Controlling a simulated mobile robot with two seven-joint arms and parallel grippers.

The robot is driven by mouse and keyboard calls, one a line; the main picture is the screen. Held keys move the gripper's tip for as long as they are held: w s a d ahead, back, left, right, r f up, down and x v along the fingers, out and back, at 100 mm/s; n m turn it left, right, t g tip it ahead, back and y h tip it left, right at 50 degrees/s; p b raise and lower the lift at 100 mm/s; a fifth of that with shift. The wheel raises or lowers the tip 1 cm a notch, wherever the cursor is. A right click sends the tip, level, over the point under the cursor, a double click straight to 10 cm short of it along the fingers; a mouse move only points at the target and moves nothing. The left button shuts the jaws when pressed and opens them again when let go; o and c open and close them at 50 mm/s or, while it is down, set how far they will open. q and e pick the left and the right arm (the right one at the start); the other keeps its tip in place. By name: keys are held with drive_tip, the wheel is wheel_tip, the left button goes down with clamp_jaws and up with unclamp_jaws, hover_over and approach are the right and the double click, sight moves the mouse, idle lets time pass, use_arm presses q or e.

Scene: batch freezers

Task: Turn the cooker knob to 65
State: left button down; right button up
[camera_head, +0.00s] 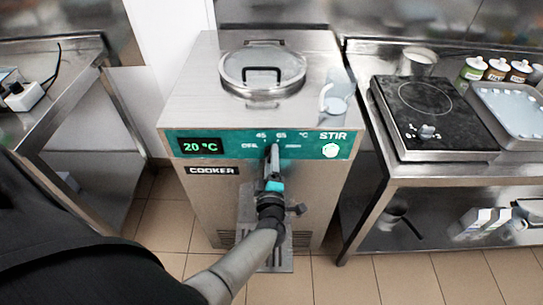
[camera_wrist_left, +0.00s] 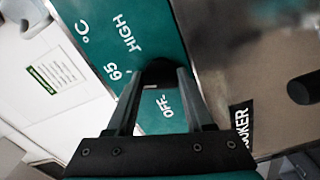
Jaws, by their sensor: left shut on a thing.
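The cooker (camera_head: 212,207) is a steel cabinet with a teal front panel marked OFF, 45, 65 and HIGH, and its display (camera_head: 200,147) reads 20 °C. My left gripper (camera_head: 272,158) reaches up to the panel below the 45 and 65 marks and covers most of the knob. In the left wrist view the dark round knob (camera_wrist_left: 158,72) sits between the fingertips of my left gripper (camera_wrist_left: 157,82), which is shut on it. The OFF, 65 and HIGH labels show around it. The knob's pointer is hidden. My right gripper is not in view.
The cooker has a round glass lid (camera_head: 263,68) on top and a STIR button (camera_head: 331,150) at the panel's right. A black hotplate (camera_head: 425,110) and a metal tray (camera_head: 510,110) stand on the right counter. Another steel table (camera_head: 50,110) stands at left.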

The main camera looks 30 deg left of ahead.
use_arm(q)
drive_tip(key=shift+f+m, duration=0.1)
drive_tip(key=shift+m, duration=0.5)
drive_tip(key=shift+c, duration=1.4)
unclamp_jaws()
drive_tip(key=p+v, duration=0.3)
drive_tip(key=v, duration=1.2)
drive_tip(key=shift+s, duration=0.2)
